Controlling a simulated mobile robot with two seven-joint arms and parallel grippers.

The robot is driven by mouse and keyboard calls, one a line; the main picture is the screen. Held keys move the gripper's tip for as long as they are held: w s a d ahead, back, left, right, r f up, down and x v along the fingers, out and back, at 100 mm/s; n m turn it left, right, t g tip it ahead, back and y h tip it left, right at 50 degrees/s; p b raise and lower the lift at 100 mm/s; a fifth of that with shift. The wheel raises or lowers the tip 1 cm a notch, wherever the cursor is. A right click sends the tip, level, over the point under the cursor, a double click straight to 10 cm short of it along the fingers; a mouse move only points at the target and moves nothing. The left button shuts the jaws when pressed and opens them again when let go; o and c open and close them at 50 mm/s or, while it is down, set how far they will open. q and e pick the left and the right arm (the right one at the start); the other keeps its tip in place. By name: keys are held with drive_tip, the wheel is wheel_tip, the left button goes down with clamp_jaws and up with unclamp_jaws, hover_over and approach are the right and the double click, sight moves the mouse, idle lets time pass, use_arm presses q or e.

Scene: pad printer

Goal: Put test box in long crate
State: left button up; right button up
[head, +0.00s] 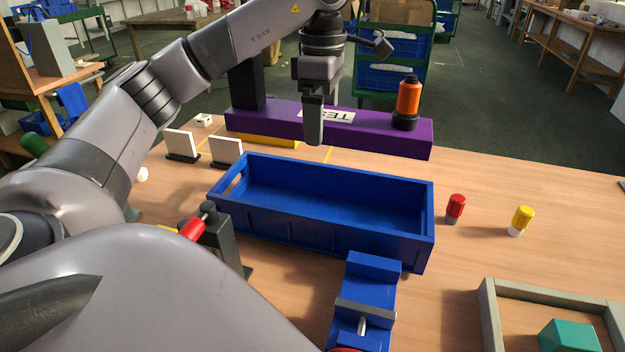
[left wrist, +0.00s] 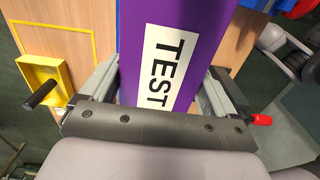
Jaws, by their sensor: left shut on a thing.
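The test box is a long purple box (head: 375,138) with a white TEST label, lying lengthwise behind the crate in the head view. My left gripper (head: 313,135) reaches down onto its middle and is shut on it. In the left wrist view the purple box (left wrist: 205,25) runs between the two fingers, with its label facing the camera. I cannot tell whether its underside touches the table. The long crate (head: 330,235) is blue, open-topped and empty, with a hand hole in its left end. It stands in front of the box. My right gripper is not in view.
An orange and black bottle (head: 408,103) appears to stand on the box's right end. A blue vise (head: 365,290) and a dark clamp (head: 220,240) are near the crate's front. Red (head: 455,208) and yellow (head: 521,220) capped pieces stand to its right. White plates (head: 226,151) stand behind left.

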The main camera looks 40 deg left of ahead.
use_arm(q)
drive_tip(key=shift+a, duration=0.1)
wheel_tip(320, 180, down, 15)
drive_tip(key=b, duration=0.6)
drive_tip(key=shift+r, duration=0.1)
drive_tip(key=shift+f+b, duration=0.4)
drive_tip(key=shift+f, duration=2.15)
drive_tip(key=o, duration=1.2)
drive_tip(key=shift+s+f, duration=0.1)
drive_tip(key=shift+f, duration=0.1)
wheel_tip(320, 180, up, 12)
drive_tip(key=shift+r+p, duration=0.2)
drive_tip(key=shift+p, duration=1.05)
